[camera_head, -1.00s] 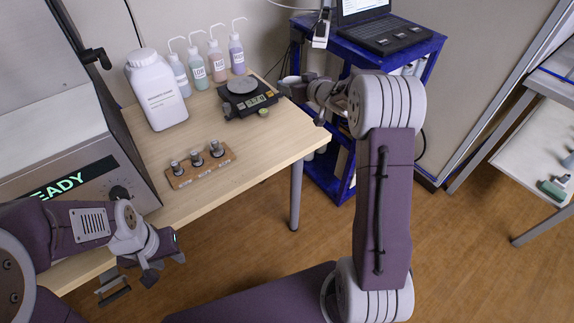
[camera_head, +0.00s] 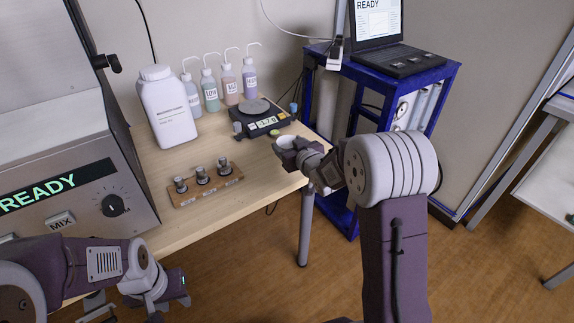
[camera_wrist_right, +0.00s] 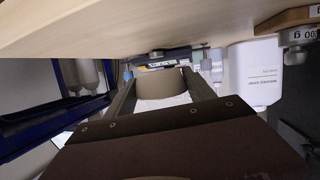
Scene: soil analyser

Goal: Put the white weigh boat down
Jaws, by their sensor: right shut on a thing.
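The white weigh boat (camera_head: 288,141) is held at the fingertips of my right gripper (camera_head: 290,150), over the right edge of the wooden table, in front of the balance. Its height above the tabletop is hard to judge. The right wrist view shows the boat (camera_wrist_right: 162,84) as a shaded round cup between the two fingers of the right gripper (camera_wrist_right: 162,92). My left gripper (camera_head: 125,311) is at the bottom left, in front of the table. Its fingers look apart with nothing between them, partly cut off by the frame edge.
The black balance (camera_head: 262,121) has a round grey pan. A small greenish disc (camera_head: 274,133) lies beside the boat. A wooden block with metal weights (camera_head: 205,183), a white jar (camera_head: 167,106) and several wash bottles (camera_head: 229,84) stand on the table (camera_head: 240,213). A blue cart (camera_head: 440,85) is behind right.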

